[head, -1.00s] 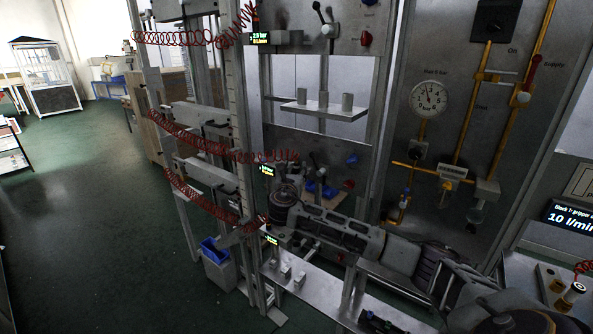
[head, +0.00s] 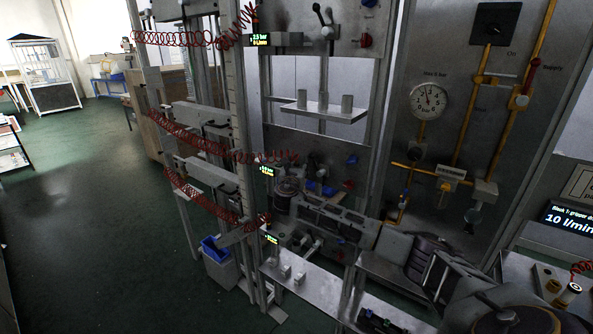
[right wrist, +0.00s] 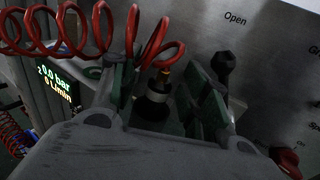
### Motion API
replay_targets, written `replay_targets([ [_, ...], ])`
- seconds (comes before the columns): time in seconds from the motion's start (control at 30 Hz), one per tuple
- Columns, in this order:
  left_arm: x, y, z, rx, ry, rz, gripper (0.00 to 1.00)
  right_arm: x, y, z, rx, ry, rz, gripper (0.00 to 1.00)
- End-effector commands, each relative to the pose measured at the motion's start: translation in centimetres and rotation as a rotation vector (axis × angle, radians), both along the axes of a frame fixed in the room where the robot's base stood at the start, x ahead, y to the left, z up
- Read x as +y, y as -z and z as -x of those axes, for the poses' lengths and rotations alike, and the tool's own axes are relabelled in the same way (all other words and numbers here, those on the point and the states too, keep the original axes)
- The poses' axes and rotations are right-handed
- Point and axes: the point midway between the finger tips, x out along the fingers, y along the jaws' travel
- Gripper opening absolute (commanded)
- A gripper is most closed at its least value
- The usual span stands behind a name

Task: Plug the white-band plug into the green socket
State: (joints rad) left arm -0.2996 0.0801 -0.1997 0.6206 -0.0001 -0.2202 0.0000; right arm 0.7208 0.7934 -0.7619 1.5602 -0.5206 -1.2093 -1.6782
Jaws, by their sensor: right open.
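In the right wrist view, a dark plug (right wrist: 154,98) with a pale band and a brass-coloured tip stands between the fingers of my right gripper (right wrist: 163,84). The fingers have green pads and are apart, with visible gaps to either side of the plug. In the head view, my right arm reaches in from the lower right to the lower part of the rack. Its fingertips and the plug are too dark and small to make out there. My left gripper is not in view.
A red coiled hose (right wrist: 95,30) crosses above the fingers in the right wrist view. A lit display (right wrist: 62,88) stands left, a black knob (right wrist: 224,65) right. In the head view, a steel shelf (head: 318,304) runs below my right arm, and a blue bin (head: 213,248) stands left.

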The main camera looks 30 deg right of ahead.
Motion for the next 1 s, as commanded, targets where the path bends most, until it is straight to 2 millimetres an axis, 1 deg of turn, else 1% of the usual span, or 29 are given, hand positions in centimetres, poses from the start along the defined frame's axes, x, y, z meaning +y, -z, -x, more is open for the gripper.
replay_targets([
  [0.37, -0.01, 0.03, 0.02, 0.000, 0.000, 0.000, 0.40, 0.01, 0.05, 0.02, 0.000, 0.000, 0.000, 0.46],
  [0.7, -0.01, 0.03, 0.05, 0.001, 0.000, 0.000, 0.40, 0.01, 0.05, 0.02, 0.000, 0.000, 0.000, 0.02],
  [0.73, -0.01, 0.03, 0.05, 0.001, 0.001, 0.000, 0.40, 0.01, 0.05, 0.02, 0.000, 0.000, 0.000, 0.00],
  [1.0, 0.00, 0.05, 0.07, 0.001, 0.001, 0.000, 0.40, -0.01, -0.02, 0.02, 0.000, 0.000, 0.000, 0.00],
])
